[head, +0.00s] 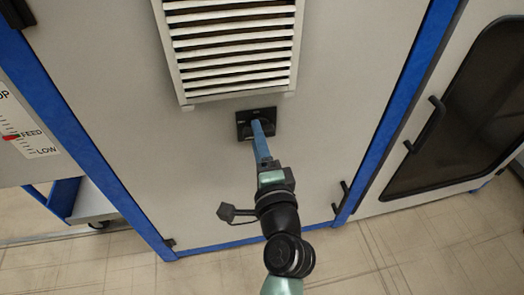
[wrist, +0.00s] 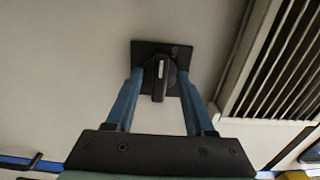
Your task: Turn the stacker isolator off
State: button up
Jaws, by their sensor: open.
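The stacker isolator (head: 243,119) is a black square plate with a rotary handle, mounted on the grey cabinet panel just below the vent. In the wrist view the isolator plate (wrist: 146,50) shows with its black handle (wrist: 159,80), which carries a pale mark. My gripper (head: 257,124) reaches up to the isolator in the head view and covers part of it. In the wrist view my gripper (wrist: 160,76) is open, with one blue finger on each side of the handle. I cannot tell whether either finger touches it.
A louvred vent (head: 232,45) sits right above the isolator. Blue frame posts (head: 395,110) flank the panel. A door with a dark window (head: 465,110) and handle is at the right. A FEED scale plate (head: 22,130) is at the left. The panel around the isolator is clear.

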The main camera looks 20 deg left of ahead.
jog(key=v, duration=1.2)
jog(key=shift+s+d+p, duration=0.25)
jog(key=shift+s+p, duration=0.05)
jog(key=w+d+r+n+t+h, duration=0.15)
jog(key=w+r+n, duration=0.25)
jog(key=r, duration=0.6)
jog(key=w+d+r+n+t+h, duration=0.1)
jog(key=w+r+n+t, duration=0.25)
jog(key=r, duration=0.75)
jog(key=s+d+r+n+t+h+p, duration=0.1)
jog(key=s+d+r+t+h, duration=0.15)
jog(key=r, duration=0.65)
jog(key=s+d+r+n+t+h, duration=0.1)
jog(key=s+d+r+t+h, duration=0.15)
jog(key=r, duration=0.55)
jog(key=s+d+r+n+t+h+p, duration=0.1)
jog(key=s+d+r+n+t+h, duration=0.2)
jog(key=r, duration=0.6)
notch_tip(320, 180, up, 35)
jog(key=a+m+p, duration=0.1)
jog(key=p, duration=3.3)
jog(key=shift+s+a+f+g+p, duration=0.2)
jog(key=shift+s+g+p, duration=0.05)
jog(key=shift+g+p, duration=0.05)
jog(key=shift+f+y, duration=0.1)
jog(key=shift+y, duration=0.15)
